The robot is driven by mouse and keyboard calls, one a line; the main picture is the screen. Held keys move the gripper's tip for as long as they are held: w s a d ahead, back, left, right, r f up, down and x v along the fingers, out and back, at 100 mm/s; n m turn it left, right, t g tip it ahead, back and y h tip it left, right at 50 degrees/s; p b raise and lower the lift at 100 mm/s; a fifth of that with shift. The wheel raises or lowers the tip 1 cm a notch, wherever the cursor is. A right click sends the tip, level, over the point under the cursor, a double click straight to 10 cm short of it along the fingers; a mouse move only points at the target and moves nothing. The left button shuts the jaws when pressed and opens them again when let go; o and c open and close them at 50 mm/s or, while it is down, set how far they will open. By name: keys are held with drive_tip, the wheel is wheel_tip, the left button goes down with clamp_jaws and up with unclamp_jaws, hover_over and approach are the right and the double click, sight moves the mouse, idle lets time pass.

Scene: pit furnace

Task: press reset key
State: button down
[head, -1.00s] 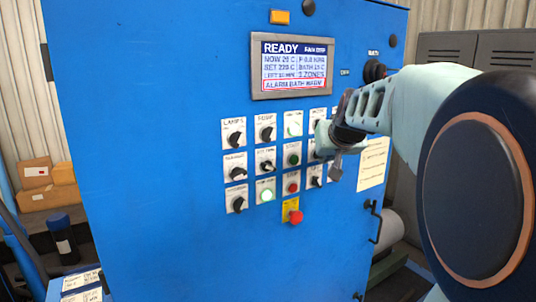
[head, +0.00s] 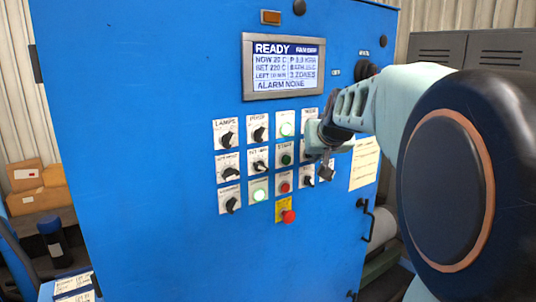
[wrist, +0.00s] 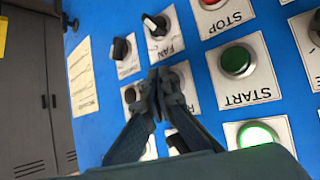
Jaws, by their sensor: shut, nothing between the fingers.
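The reset key cannot be made out by its label; my gripper covers part of the right-hand column of the control grid. My gripper (head: 326,168) is in front of the right side of the grid, fingers together and empty. In the wrist view my gripper (wrist: 160,82) points at the panel, its tips over a label plate beside the green START button (wrist: 237,62) and below the FAN knob (wrist: 157,25). Whether the tips touch a key cannot be told. The display (head: 284,68) reads READY and ALARM NONE.
The blue cabinet (head: 120,130) carries rows of knobs and buttons. A red emergency knob (head: 288,216) sticks out below them. A door handle (head: 367,220) stands out at the right. Grey lockers (head: 470,52) stand behind.

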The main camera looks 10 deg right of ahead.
drive_tip(key=shift+s, duration=0.15)
drive_tip(key=shift+s+d+b, duration=0.25)
drive_tip(key=shift+s+b, duration=0.35)
